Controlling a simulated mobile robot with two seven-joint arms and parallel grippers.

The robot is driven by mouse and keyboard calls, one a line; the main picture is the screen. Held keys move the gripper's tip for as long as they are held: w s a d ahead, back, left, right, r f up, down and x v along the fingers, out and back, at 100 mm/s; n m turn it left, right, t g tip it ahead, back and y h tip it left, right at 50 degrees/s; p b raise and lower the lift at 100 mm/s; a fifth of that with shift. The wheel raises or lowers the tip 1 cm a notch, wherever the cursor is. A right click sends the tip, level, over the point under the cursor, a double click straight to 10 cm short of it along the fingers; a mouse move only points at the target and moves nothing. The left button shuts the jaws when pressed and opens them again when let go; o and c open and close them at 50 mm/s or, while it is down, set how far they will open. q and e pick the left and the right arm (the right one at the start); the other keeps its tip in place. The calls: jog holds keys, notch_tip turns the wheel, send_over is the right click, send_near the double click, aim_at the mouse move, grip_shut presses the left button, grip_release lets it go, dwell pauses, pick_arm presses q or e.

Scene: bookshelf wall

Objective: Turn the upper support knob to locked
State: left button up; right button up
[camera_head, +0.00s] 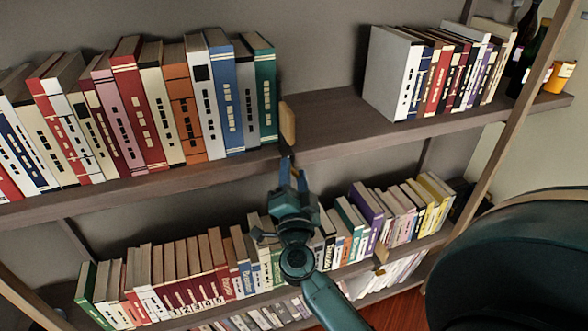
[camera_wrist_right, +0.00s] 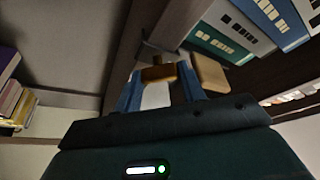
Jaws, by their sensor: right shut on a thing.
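The upper support is a pale wooden block (camera_head: 288,122) at the upper shelf's front edge, just right of the green book. It also shows in the wrist view (camera_wrist_right: 209,75). Its knob is a small brown wooden piece (camera_wrist_right: 158,73) below the shelf edge. My right gripper (camera_head: 287,172) reaches up to it from below, and its blue fingers (camera_wrist_right: 160,85) are shut on the knob, one on each side. In the head view the gripper hides the knob. I cannot tell the knob's exact turn angle. My left gripper is not in view.
Books line the upper shelf (camera_head: 325,147) left of the support, with a bare stretch to its right and another book group (camera_head: 440,75) beyond. The lower shelf's books stand close behind my right arm. A lower wooden support (camera_head: 381,255) shows there. Bottles (camera_head: 530,50) stand far right.

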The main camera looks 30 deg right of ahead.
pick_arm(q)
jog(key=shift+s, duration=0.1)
pick_arm(e)
jog(key=shift+m, duration=0.6)
jog(key=o, duration=1)
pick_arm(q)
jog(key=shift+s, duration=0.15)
